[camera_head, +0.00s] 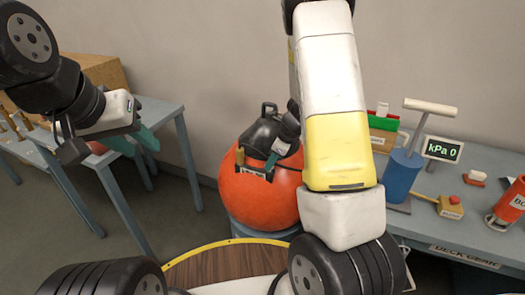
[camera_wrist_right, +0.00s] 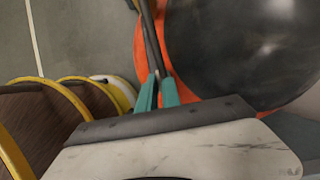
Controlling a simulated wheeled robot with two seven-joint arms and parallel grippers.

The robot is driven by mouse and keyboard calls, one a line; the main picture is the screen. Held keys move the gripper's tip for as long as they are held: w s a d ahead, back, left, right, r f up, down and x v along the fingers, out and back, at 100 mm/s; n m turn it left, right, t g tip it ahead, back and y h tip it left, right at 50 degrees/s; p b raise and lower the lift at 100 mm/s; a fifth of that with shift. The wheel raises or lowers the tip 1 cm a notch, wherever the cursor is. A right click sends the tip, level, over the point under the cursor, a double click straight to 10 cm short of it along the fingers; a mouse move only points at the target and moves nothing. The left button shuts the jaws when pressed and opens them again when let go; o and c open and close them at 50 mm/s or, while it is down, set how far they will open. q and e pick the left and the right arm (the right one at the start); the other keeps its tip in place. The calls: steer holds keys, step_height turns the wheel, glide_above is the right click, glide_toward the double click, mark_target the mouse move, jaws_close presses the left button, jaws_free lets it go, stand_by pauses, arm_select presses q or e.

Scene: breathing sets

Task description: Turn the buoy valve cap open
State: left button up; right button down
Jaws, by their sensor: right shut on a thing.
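The orange buoy (camera_head: 262,200) sits on a blue-grey round stand, with a black top that carries a lifting eye (camera_head: 268,108). It also shows in the right wrist view, its orange side (camera_wrist_right: 150,45) beside the large black top (camera_wrist_right: 245,45). My right gripper (camera_head: 258,167) is at the buoy's upper front, below the black top. Its jaws are shut on a small part there, which looks like the valve cap; a small brass-coloured piece (camera_head: 240,156) shows at the fingertips. The fingers hide most of it. My left gripper (camera_head: 140,142) is open and empty, away from the buoy.
A blue-grey table (camera_head: 160,110) with a cardboard box (camera_head: 95,70) stands at the left.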

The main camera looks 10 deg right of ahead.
steer(key=n+g, duration=0.1)
steer(key=n, duration=0.3)
steer(key=shift+w+d+n+g, duration=0.1)
steer(key=shift+w+n+g, duration=0.1)
steer(key=shift+n+g, duration=0.15)
steer(key=n+g, duration=0.1)
steer(key=n, duration=0.3)
steer(key=shift+w+g, duration=0.1)
steer(key=shift+g, duration=0.25)
steer(key=n+g, duration=0.1)
steer(key=n, duration=0.3)
steer(key=shift+w, duration=0.1)
steer(key=shift+n+g+h, duration=0.35)
steer(key=shift+n+g, duration=0.05)
steer(key=shift+n, duration=0.75)
steer(key=shift+n+g+h, duration=0.35)
steer(key=shift+n+g, duration=0.05)
steer(key=shift+n, duration=0.7)
steer(key=c, duration=1.8)
jaws_free()
